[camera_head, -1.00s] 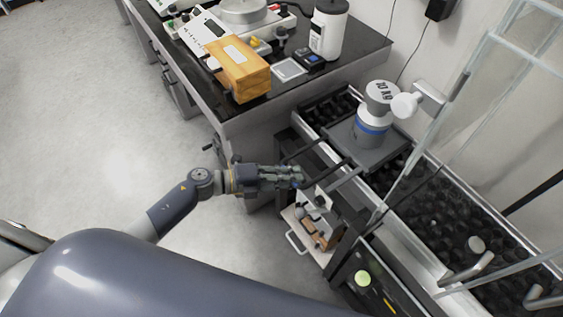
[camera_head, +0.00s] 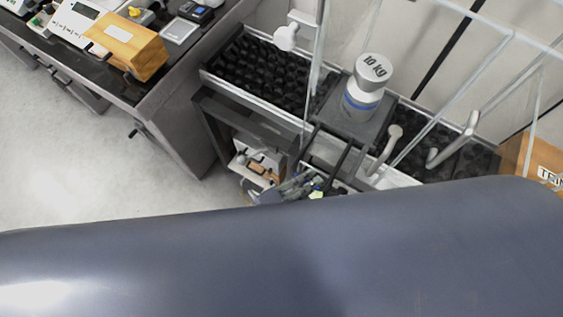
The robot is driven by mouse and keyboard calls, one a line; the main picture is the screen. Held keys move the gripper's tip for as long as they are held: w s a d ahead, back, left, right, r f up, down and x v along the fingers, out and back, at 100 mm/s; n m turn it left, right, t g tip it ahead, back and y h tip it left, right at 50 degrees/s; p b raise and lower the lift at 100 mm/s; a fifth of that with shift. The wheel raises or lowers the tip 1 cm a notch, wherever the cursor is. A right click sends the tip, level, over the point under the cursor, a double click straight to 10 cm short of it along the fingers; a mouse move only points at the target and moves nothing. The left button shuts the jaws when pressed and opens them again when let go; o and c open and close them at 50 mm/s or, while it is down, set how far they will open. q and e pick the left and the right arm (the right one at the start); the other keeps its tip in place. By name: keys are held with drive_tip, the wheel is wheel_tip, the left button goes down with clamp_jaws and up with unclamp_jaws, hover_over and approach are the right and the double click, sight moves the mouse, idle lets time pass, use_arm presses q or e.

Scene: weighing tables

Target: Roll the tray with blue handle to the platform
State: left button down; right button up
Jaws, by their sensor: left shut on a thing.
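The dark tray (camera_head: 342,126) sits on the black roller track and carries a grey 10 kg weight (camera_head: 364,98) with a blue band. The weight stands upright. Two dark bars (camera_head: 338,165) reach from the tray toward me. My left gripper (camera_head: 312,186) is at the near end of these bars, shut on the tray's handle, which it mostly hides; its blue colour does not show. My own arm covers part of the gripper from below. My right gripper is not in view. I cannot make out the platform.
The roller track (camera_head: 262,72) runs on both sides of the tray, with bare rollers to the right. White hooked rods (camera_head: 462,138) and clear panel frames stand close on the right. A bench with a wooden block (camera_head: 128,44) stands at left. A cardboard box (camera_head: 540,155) is at far right.

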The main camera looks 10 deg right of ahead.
use_arm(q)
drive_tip(key=s+d+b, duration=0.1)
drive_tip(key=s+d, duration=0.7)
drive_tip(key=d, duration=0.2)
drive_tip(key=shift+d, duration=0.2)
drive_tip(key=c, duration=1.7)
unclamp_jaws()
drive_tip(key=shift+o, duration=0.2)
drive_tip(key=shift+a, duration=0.1)
